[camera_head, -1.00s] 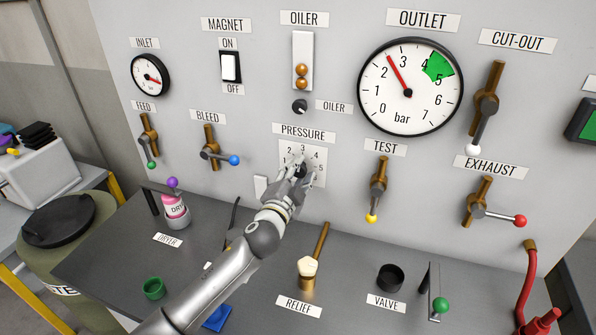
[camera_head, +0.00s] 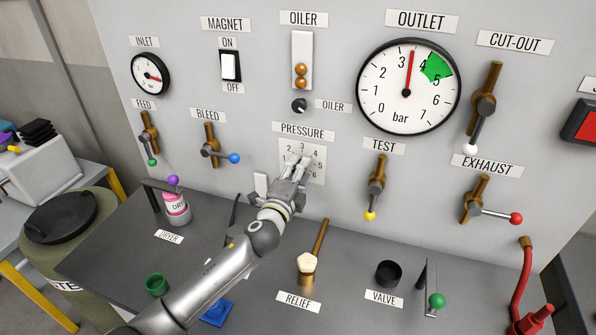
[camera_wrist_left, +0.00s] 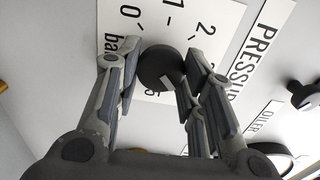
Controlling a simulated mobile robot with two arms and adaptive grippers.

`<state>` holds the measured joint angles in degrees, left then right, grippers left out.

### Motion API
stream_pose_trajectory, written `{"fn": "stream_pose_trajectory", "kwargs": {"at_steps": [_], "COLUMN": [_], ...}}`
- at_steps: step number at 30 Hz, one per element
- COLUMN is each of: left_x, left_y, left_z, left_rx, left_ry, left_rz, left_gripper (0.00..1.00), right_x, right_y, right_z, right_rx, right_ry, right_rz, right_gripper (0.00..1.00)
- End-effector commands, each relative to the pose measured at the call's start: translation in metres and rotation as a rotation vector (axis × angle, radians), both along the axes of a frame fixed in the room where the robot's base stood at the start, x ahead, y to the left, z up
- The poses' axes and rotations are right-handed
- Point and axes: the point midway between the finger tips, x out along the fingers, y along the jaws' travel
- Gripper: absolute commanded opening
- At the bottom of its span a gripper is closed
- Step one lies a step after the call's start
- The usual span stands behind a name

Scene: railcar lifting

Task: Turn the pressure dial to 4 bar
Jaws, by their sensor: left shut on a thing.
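The pressure dial's scale plate (camera_head: 318,173) is on the grey panel under the PRESSURE label (camera_head: 303,132). My left gripper (camera_head: 298,166) reaches up to it and covers the knob in the head view. In the left wrist view, the dark round knob (camera_wrist_left: 161,66) sits between the fingers of my left gripper (camera_wrist_left: 160,75), which is shut on it. A pale pointer mark shows on the knob, but its exact reading is unclear. The outlet gauge (camera_head: 385,108) has its red needle between 3 and 4, short of the green band. My right gripper is not in view.
Around the dial are the oiler knob (camera_head: 299,105), the test valve (camera_head: 377,185), the bleed valve (camera_head: 214,152) and the exhaust valve (camera_head: 482,208). Below, the relief lever (camera_head: 320,240) stands up from the bench. A red-lit display (camera_head: 582,122) is at the right edge.

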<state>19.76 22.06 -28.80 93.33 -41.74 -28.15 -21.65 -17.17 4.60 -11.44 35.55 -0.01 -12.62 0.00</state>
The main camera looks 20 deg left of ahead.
Motion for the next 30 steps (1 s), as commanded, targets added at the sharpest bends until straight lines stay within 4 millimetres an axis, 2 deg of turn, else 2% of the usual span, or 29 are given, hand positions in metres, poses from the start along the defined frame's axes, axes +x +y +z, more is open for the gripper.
{"fn": "stream_pose_trajectory", "kwargs": {"at_steps": [12,13,17,26,30], "left_x": [0.0001,0.0001,0.0001,-0.0002,-0.0073], "left_y": [0.0001,0.0000,0.0000,0.0000,0.0003], "left_z": [0.0001,0.0001,0.0001,0.0000,-0.0011], "left_rx": [0.006,0.006,0.006,0.005,0.005], "left_ry": [0.000,0.000,0.000,0.000,0.001], "left_rz": [0.000,0.000,0.000,0.000,0.000], "left_gripper": [0.12,0.39,0.56,0.57,0.57], "right_x": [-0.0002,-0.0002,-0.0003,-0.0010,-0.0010], "right_y": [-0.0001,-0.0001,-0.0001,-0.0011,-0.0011], "right_z": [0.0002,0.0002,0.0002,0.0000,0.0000], "right_rx": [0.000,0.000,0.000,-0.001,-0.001], "right_ry": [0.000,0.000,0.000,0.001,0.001], "right_rz": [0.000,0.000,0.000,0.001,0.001], "right_gripper": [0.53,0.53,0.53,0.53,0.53]}}
